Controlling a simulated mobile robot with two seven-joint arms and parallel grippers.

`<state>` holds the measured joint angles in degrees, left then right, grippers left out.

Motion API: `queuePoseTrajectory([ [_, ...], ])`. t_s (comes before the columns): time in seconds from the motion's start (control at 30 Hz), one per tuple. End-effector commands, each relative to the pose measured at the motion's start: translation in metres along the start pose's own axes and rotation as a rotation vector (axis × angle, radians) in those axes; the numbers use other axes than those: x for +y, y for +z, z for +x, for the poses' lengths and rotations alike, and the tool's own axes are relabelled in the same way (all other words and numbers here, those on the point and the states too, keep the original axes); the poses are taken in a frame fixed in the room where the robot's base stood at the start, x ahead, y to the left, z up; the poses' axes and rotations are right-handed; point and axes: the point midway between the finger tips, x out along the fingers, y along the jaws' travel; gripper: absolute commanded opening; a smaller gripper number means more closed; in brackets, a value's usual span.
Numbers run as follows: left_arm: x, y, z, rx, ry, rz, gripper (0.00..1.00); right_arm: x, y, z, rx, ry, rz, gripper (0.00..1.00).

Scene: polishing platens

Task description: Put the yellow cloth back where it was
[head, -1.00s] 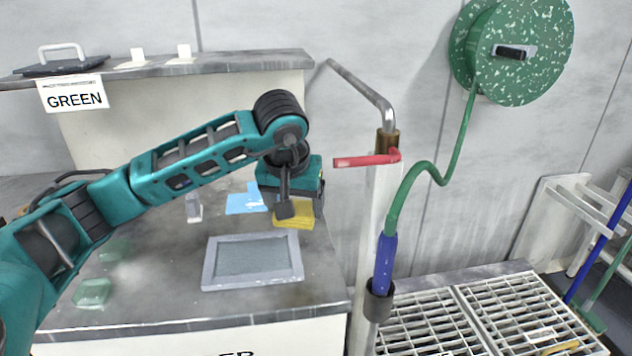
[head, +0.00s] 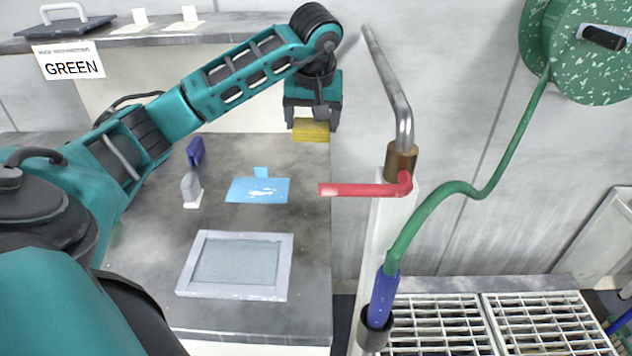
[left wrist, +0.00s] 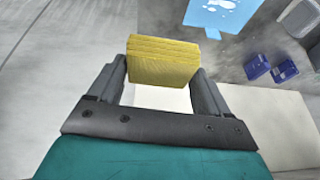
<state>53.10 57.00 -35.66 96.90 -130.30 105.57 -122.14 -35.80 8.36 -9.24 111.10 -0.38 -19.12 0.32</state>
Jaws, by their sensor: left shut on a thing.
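The yellow cloth (head: 311,130) is a small folded block near the back right of the counter in the head view. My left gripper (head: 312,118) is above it and shut on it. In the left wrist view the yellow cloth (left wrist: 162,62) is between the two fingers of my left gripper (left wrist: 160,85). The cloth's layered edge faces up in that view. Whether it touches the counter cannot be told. My right gripper is not in view.
A blue sheet (head: 258,190) lies mid-counter, with a grey framed plate (head: 236,264) in front. A clear bottle (head: 191,188) and a blue item (head: 195,151) stand left. A red lever (head: 365,189) on a pipe is at the counter's right edge. A shelf (head: 150,42) runs behind.

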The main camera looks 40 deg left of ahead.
Motion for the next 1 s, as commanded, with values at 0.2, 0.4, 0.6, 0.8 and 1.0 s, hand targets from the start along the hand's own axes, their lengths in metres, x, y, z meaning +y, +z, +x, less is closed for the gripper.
queuePoseTrajectory([
  [0.2, 0.004, 0.025, 0.058, -0.006, -0.002, 0.002, 0.3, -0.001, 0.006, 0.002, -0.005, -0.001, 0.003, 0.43],
  [0.4, 0.006, 0.039, 0.092, -0.002, 0.0, 0.001, 0.3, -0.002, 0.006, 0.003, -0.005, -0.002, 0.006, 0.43],
  [0.6, 0.007, 0.043, 0.104, 0.0, 0.001, 0.001, 0.3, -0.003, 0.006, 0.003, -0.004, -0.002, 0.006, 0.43],
  [0.8, 0.009, 0.055, 0.131, -0.004, 0.001, 0.002, 0.3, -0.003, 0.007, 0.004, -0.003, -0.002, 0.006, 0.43],
  [1.0, 0.009, 0.057, 0.14, 0.002, 0.002, 0.001, 0.3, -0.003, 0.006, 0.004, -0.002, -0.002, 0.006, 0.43],
])
